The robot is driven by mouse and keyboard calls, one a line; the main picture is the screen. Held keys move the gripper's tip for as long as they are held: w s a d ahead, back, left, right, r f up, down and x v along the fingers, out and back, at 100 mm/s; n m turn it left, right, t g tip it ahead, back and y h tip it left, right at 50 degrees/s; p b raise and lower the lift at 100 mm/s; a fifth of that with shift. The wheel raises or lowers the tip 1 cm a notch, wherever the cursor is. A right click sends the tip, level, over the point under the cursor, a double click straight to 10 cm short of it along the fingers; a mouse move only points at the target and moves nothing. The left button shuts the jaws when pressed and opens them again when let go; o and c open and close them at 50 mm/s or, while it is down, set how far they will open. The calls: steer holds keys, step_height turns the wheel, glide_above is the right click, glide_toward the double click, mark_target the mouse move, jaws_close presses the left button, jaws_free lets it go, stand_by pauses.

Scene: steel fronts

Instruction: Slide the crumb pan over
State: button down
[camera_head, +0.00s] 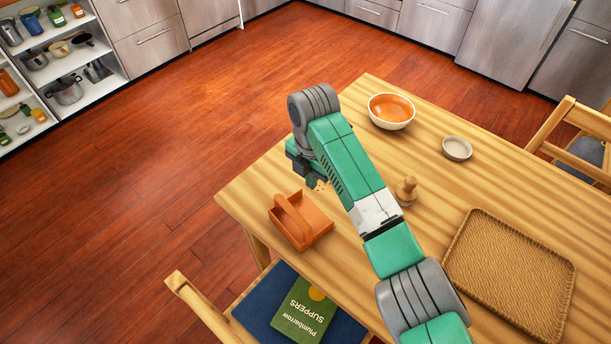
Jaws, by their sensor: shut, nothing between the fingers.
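The crumb pan (316,222) is an orange-brown open box with an arched handle. It rests on the wooden table (235,196) near its left edge. My gripper (313,182) is just beyond the pan, at the table's far-left side, pointing down. It is shut and empty, apart from the pan in the picture. A few small yellowish crumbs (321,186) show beside the gripper. My wrist and arm hide part of the tabletop there.
A white bowl with orange inside (391,111), a small grey dish (457,148), a wooden knob-shaped piece (405,190) and a woven tray (510,270) stand on the table. A chair with a green book (303,309) is at the near side.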

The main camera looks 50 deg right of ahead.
step_height(320, 180, down, 6)
steer(key=shift+r, duration=0.1)
steer(key=a, duration=0.3)
steer(key=shift+a+r+p, duration=0.15)
steer(key=shift+a+p, duration=0.1)
steer(key=shift+p, duration=0.05)
steer(key=shift+a, duration=0.25)
steer(key=shift+s+a+r+p, duration=0.1)
steer(key=shift+a+r+p, duration=0.15)
steer(key=shift+a+p, duration=0.6)
steer(key=shift+p, duration=0.35)
steer(key=shift+f, duration=0.25)
